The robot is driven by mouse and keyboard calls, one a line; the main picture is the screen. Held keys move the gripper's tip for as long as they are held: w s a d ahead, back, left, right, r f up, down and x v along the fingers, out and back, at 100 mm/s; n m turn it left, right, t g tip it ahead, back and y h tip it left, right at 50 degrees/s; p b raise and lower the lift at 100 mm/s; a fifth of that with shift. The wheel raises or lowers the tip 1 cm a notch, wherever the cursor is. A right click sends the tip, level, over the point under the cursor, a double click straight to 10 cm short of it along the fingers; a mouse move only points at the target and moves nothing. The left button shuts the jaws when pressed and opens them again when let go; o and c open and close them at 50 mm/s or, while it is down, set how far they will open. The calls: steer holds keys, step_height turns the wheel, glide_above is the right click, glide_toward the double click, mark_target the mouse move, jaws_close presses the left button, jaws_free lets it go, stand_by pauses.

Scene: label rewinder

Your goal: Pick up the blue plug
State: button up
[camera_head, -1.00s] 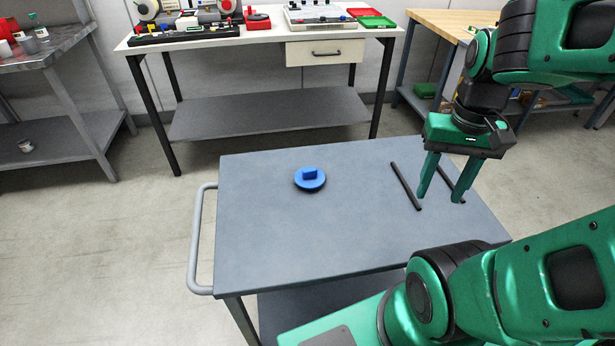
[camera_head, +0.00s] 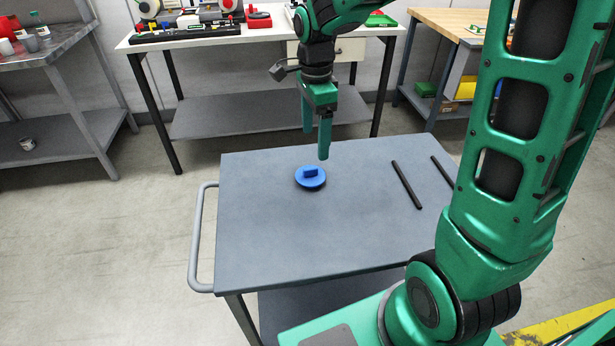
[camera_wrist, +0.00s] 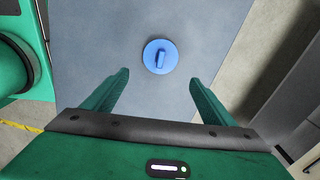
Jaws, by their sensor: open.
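The blue plug (camera_head: 311,178) is a round disc with a raised grip bar on top. It lies flat on the grey cart top (camera_head: 260,240), left of its middle and toward the far side. My gripper (camera_head: 316,144) is above the cart, a little above and beyond the plug, with its fingers pointing down. It is open and empty. In the wrist view the plug (camera_wrist: 160,57) lies ahead of the two spread fingers (camera_wrist: 160,80), roughly centred between them and not touching either.
Two thin black rods (camera_head: 406,185) lie on the cart's right part. The cart has a handle (camera_head: 197,240) on its left. A white workbench (camera_head: 235,42) with equipment stands behind. The cart top around the plug is clear.

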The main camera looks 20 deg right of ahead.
mark_target(310, 168)
steer(key=shift+m, duration=0.4)
steer(key=f, duration=0.2)
steer(key=a+f, duration=0.1)
steer(key=f, duration=0.1)
steer(key=w+f, duration=0.1)
steer(key=f, duration=0.1)
steer(key=shift+a, duration=0.25)
steer(key=shift+s+d+f, duration=0.15)
steer(key=shift+s+f, duration=0.05)
steer(key=shift+f, duration=1.1)
steer(key=shift+s+d+f, duration=0.1)
steer(key=shift+s+f, duration=0.1)
steer(key=shift+f, duration=1.1)
steer(key=c, duration=0.9)
